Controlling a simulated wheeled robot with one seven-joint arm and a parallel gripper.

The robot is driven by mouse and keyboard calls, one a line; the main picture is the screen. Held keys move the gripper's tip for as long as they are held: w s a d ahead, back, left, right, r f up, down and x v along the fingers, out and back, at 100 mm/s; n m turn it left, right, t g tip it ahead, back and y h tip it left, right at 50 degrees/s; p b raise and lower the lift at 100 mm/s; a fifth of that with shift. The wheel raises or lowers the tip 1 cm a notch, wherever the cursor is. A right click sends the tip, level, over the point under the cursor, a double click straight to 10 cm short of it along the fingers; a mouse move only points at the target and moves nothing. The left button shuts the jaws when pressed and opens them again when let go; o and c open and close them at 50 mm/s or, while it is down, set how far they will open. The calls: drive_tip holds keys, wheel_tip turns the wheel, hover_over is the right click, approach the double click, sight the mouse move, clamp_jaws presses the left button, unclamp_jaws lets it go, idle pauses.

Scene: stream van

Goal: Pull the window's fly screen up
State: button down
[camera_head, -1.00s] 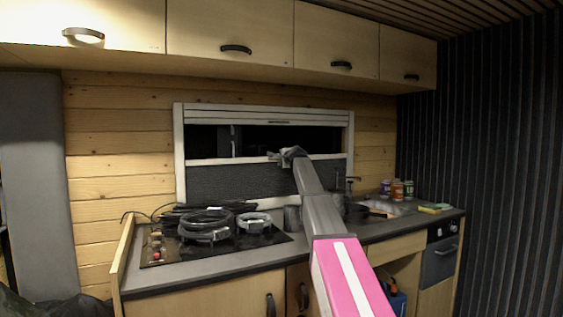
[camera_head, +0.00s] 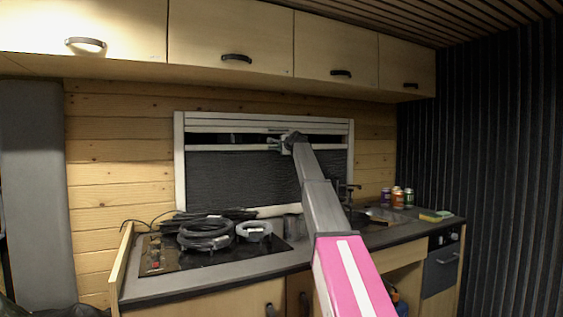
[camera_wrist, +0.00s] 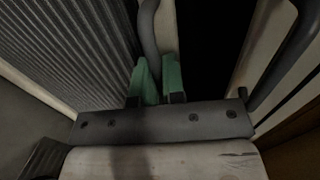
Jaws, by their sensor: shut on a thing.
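The window (camera_head: 179,165) has a white frame and sits in the wood wall behind the counter. Its fly screen (camera_head: 230,178) is a dark pleated sheet with a pale top bar (camera_head: 225,148). The screen covers most of the opening and leaves a thin dark strip below the upper blind casing (camera_head: 250,124). My gripper (camera_head: 278,143) is at the screen's top bar, right of its middle. In the wrist view my green-tipped gripper (camera_wrist: 157,80) is shut on the bar, with the pleated screen (camera_wrist: 65,50) at left. The exact grip is partly hidden.
The counter below holds a hob (camera_head: 160,255) with coiled black hoses (camera_head: 204,233), a grey cup, a sink with tap, several small jars (camera_head: 397,197) and a sponge (camera_head: 432,216). Overhead cabinets (camera_head: 230,45) hang above the window. My arm crosses over the counter.

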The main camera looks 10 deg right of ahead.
wheel_tip(320, 180, up, 5)
drive_tip(key=shift+r, duration=0.1)
idle(0.3)
drive_tip(key=c, duration=1.2)
unclamp_jaws()
